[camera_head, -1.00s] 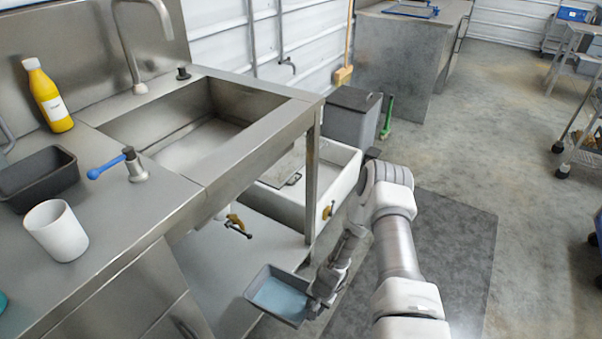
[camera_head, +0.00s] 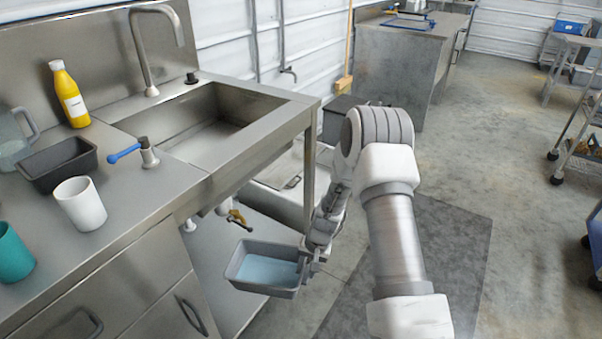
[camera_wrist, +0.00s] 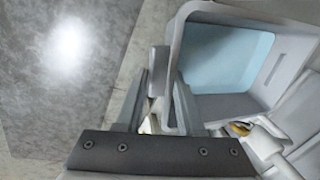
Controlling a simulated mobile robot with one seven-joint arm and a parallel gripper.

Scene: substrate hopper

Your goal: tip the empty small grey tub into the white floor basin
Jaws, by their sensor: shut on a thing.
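A small grey tub (camera_head: 240,280) hangs from my gripper (camera_head: 310,258), below and in front of the sink bench. It is nearly level and a pale blue layer like water shows inside it, so it does not look empty. My gripper is shut on the tub's right wall. In the wrist view, the tub (camera_wrist: 285,75) is right of my gripper (camera_wrist: 168,92), with the blue surface inside. The white floor basin (camera_head: 272,206) stands under the sink, behind the tub; the bench leg and my arm hide part of it.
The bench leg (camera_head: 309,180) stands between the tub and part of the basin. A brass-coloured tap (camera_head: 237,218) sticks out above the low shelf (camera_head: 212,265). A dark tub (camera_head: 45,178) and white cup (camera_head: 92,215) stand on the counter. Open floor lies to the right.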

